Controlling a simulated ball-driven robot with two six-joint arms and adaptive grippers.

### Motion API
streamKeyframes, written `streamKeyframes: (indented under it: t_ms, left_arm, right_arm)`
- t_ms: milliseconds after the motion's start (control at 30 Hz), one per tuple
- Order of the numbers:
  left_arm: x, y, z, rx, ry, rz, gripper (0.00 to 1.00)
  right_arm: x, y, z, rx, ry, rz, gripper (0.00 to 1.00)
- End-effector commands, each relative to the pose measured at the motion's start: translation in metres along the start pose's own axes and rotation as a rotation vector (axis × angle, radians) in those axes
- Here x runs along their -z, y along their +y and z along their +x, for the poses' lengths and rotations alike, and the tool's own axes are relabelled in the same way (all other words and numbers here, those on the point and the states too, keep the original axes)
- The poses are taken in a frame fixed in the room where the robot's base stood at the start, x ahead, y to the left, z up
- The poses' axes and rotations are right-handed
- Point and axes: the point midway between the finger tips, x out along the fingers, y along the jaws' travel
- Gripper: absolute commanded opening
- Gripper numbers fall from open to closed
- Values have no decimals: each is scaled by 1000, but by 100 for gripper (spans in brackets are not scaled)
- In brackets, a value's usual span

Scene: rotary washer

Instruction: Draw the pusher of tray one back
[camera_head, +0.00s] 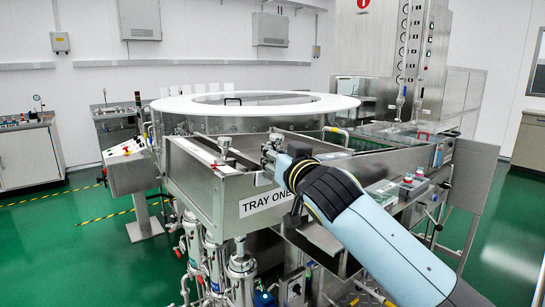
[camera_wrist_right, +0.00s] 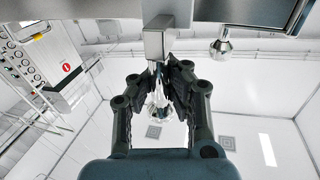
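Tray one is the steel trough with the "TRAY ONE" label (camera_head: 265,201) at the front of the rotary washer. My right arm comes in from the lower right of the head view, and its gripper (camera_head: 270,152) is at the tray's front end. In the right wrist view, the gripper's dark fingers (camera_wrist_right: 160,78) lean in close around a narrow shiny handle below a metal block (camera_wrist_right: 155,46), which seems to be the pusher's end. The fingers appear shut on this handle. The arm hides part of the tray. My left gripper is not in view.
The washer's round white rim (camera_head: 180,104) stands behind the tray. A round-ended knob (camera_wrist_right: 221,46) hangs to the right of the fingers in the wrist view. A control box (camera_head: 130,168) stands at the left. Green floor (camera_head: 90,250) is open at the front left.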

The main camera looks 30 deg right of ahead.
Motion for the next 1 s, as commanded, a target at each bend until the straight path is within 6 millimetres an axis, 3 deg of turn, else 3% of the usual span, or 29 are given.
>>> streamKeyframes:
  t_ms: [33, 333, 633, 867, 1000]
  left_arm:
    - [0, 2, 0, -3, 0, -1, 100]
    - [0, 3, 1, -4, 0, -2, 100]
    - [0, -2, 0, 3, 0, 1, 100]
    - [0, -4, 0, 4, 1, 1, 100]
    - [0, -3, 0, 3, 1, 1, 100]
  right_arm:
    - [-8, 1, -2, -3, -17, 7, 0]
    - [-9, 0, -2, -2, -17, 11, 0]
    - [-5, 0, -1, -1, -10, 8, 40]
    - [-3, 0, -1, 0, -6, 6, 40]
    - [-4, 0, -11, 0, -7, 5, 40]
